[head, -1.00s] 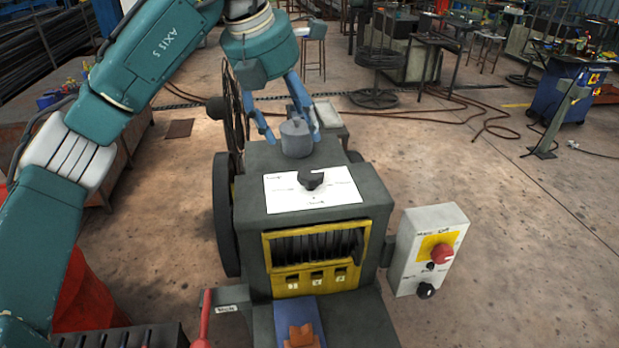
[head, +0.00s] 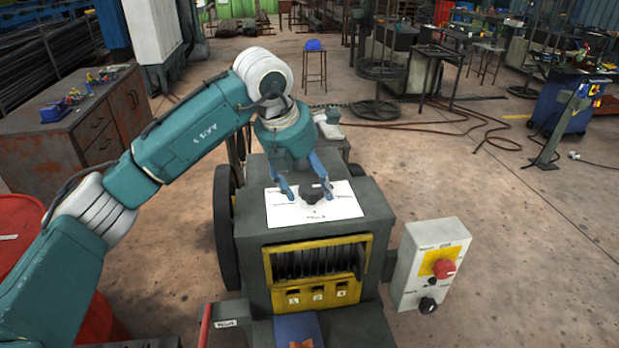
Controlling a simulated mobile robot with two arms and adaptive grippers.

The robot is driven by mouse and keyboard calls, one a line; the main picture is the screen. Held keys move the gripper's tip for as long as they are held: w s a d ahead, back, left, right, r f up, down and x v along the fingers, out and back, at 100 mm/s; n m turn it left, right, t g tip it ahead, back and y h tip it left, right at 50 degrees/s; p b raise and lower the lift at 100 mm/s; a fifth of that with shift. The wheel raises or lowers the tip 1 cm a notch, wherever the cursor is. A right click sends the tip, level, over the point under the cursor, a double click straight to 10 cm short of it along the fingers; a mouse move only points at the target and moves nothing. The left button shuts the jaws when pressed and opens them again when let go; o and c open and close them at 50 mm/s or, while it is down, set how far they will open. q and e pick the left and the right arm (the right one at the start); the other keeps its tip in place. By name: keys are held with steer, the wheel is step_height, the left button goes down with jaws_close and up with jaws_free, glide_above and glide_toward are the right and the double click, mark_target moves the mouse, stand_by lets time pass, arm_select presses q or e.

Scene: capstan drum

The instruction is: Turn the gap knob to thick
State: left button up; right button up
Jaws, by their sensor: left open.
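The gap knob (head: 309,194) is a black knob on a white marked plate (head: 343,206) on top of the dark machine. The plate's lettering is too small to read, and I cannot tell which mark the knob points to. My left gripper (head: 307,192) is above the plate, its two blue fingers apart, one on each side of the knob. I cannot tell whether the fingers touch it. My right gripper is not in view.
A grey control box (head: 424,266) with a red button stands at the machine's right. A yellow-framed slot panel (head: 318,299) is on its front. A red-handled lever (head: 205,326) is at the lower left. A wooden cabinet (head: 97,135) stands at the left.

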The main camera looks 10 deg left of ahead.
arm_select(q)
steer(key=shift+f, duration=0.2)
steer(key=shift+c, duration=0.3)
steer(key=c, duration=1)
steer(key=shift+c, duration=0.4)
